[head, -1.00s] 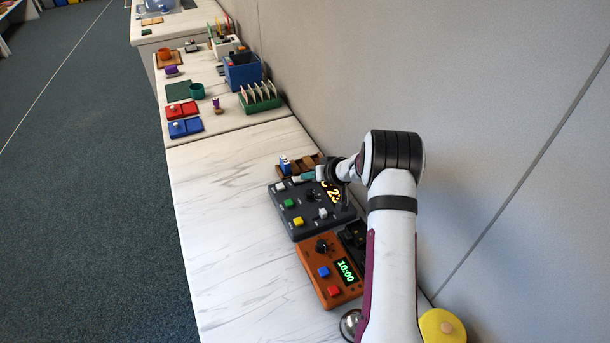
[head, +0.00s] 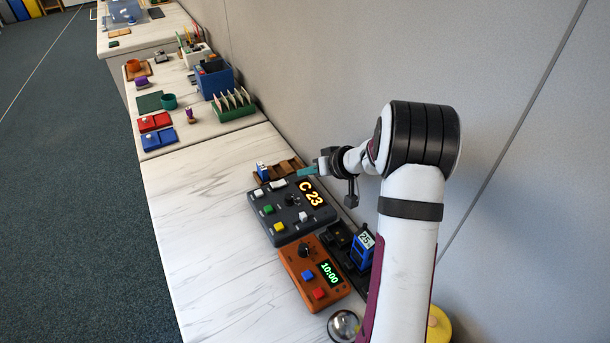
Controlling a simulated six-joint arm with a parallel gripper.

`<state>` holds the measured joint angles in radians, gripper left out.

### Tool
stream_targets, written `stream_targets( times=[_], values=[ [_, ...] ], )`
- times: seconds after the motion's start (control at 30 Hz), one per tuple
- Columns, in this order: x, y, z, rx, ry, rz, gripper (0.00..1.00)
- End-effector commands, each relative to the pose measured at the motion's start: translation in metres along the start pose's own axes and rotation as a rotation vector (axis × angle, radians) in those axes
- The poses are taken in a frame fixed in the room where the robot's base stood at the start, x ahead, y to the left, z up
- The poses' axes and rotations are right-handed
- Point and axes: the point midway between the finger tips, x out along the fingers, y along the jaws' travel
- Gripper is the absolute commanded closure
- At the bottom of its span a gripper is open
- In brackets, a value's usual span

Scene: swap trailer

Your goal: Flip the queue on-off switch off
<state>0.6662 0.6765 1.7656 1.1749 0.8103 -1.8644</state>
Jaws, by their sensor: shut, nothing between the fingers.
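The queue console (head: 263,225) is a dark grey box on the light counter, with its orange display (head: 311,193) lit and reading "C 23". Its face carries white, green and yellow buttons, a black knob (head: 292,200), a small pale switch-like part (head: 303,217) near the lower right and a pale grey part (head: 278,184) at the far edge. I cannot tell which is the on-off switch, or its position. My gripper (head: 305,171) has teal fingertips, is shut and empty, and hangs just beyond the console's far right corner, apparently above it.
An orange timer box (head: 293,268) showing "10:00" stands nearer than the console. A blue handheld device (head: 362,247) stands in a black dock to the right. A wooden rack (head: 284,173) lies just beyond the console, by the wall. The counter's left side is clear.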

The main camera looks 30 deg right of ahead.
Motion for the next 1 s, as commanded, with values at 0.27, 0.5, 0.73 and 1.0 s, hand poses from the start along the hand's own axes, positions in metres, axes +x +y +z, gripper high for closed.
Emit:
stream_targets(
  times=[0.27,0.5,0.73,1.0],
  values=[
    [-0.005,-0.009,-0.022,-0.003,-0.001,0.005,1.0],
    [0.011,-0.009,-0.022,-0.002,-0.002,0.003,1.0],
    [0.061,-0.009,-0.021,-0.003,-0.003,0.003,1.0],
    [0.109,-0.008,-0.008,0.0,-0.002,0.004,1.0]
  ],
)
